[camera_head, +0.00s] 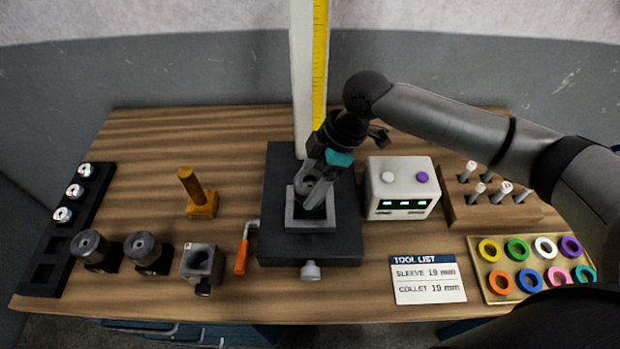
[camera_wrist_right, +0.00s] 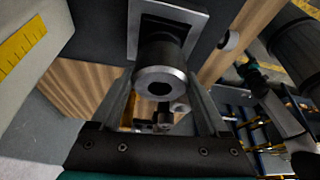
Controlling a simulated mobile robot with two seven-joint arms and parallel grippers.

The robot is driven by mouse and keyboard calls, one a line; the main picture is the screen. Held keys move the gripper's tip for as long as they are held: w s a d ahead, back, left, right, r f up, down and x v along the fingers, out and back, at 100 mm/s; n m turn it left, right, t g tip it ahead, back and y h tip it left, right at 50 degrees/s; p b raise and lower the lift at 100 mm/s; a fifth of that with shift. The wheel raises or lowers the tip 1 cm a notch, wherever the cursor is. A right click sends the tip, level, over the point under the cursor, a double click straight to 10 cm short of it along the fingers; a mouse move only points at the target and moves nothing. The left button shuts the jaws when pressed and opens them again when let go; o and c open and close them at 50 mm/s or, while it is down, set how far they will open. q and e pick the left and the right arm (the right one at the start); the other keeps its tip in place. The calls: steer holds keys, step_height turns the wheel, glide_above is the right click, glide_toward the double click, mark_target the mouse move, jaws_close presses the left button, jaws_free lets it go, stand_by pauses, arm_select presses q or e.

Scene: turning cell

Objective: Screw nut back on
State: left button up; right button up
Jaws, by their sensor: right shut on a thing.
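My right gripper (camera_head: 318,188) reaches down over the black fixture (camera_head: 280,245) at the middle of the table. Its fingers are shut on the nut (camera_wrist_right: 160,84), a dark round collar with a bright metal end ring and a dark central hole. The nut sits over the grey square plate (camera_head: 310,226) of the fixture; it also shows between the fingers in the head view (camera_head: 307,184). Whether its thread is engaged is hidden. My left gripper is not in view.
An orange-handled wrench (camera_head: 242,253) lies left of the fixture; a white box with buttons (camera_head: 400,188) stands right. Two dark holders (camera_head: 92,248) (camera_head: 146,250) and a grey block (camera_head: 202,264) stand at left. A ring tray (camera_head: 510,284) and tool list card (camera_head: 427,279) lie right.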

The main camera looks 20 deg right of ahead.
steer(key=shift+f, duration=0.5)
stand_by(0.6)
steer(key=o, duration=1.4)
steer(key=v, duration=1.5)
steer(key=shift+d+r, duration=0.1)
